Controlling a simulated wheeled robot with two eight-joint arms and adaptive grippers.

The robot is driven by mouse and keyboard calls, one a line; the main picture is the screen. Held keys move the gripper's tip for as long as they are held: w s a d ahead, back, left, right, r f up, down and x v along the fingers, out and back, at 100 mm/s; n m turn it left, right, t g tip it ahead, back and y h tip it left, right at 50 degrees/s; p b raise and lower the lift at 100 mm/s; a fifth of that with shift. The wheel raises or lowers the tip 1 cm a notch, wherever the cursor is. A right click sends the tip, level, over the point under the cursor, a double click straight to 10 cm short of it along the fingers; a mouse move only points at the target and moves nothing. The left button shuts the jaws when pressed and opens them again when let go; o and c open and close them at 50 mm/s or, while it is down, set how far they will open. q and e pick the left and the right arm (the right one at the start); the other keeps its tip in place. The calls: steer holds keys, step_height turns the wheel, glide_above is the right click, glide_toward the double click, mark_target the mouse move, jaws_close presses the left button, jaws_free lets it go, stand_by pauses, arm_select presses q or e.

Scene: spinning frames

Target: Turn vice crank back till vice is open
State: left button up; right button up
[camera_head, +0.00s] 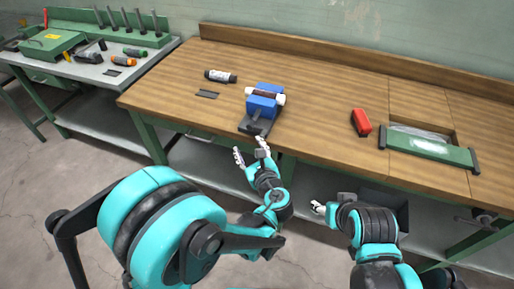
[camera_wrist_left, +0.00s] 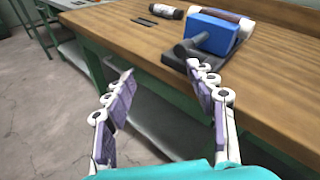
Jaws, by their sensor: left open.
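The blue vice (camera_head: 263,105) sits near the front edge of the wooden bench on a dark base; it also shows in the left wrist view (camera_wrist_left: 208,35). A brown and white cylinder (camera_head: 279,97) lies across its top. A dark bar (camera_wrist_left: 181,50) sticks out at the vice's near side and looks like the crank; its exact shape is hard to tell. My left gripper (camera_head: 250,147) is open and empty, just in front of the bench edge and short of the vice. My right gripper (camera_head: 319,207) is lower, in front of the bench; its finger opening is unclear.
A dark bottle (camera_head: 220,76) and a flat dark piece (camera_head: 207,94) lie left of the vice. A red object (camera_head: 361,121) and a green-edged tray (camera_head: 430,148) are to the right. A tool table (camera_head: 84,71) stands at the left. The bench between vice and red object is clear.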

mark_target(263, 137)
arm_select(q)
steer(key=s+d+f+m+t+b, duration=0.1)
steer(key=d+f+m+t+b, duration=0.15)
steer(key=d+m, duration=0.35)
steer(key=shift+t+h, duration=0.25)
steer(key=shift+h, duration=0.05)
steer(key=x, duration=0.7)
steer(key=shift+w+r+b, duration=0.2)
steer(key=shift+w+b, duration=0.05)
steer(key=shift+b, duration=0.1)
steer(key=c, duration=1.2)
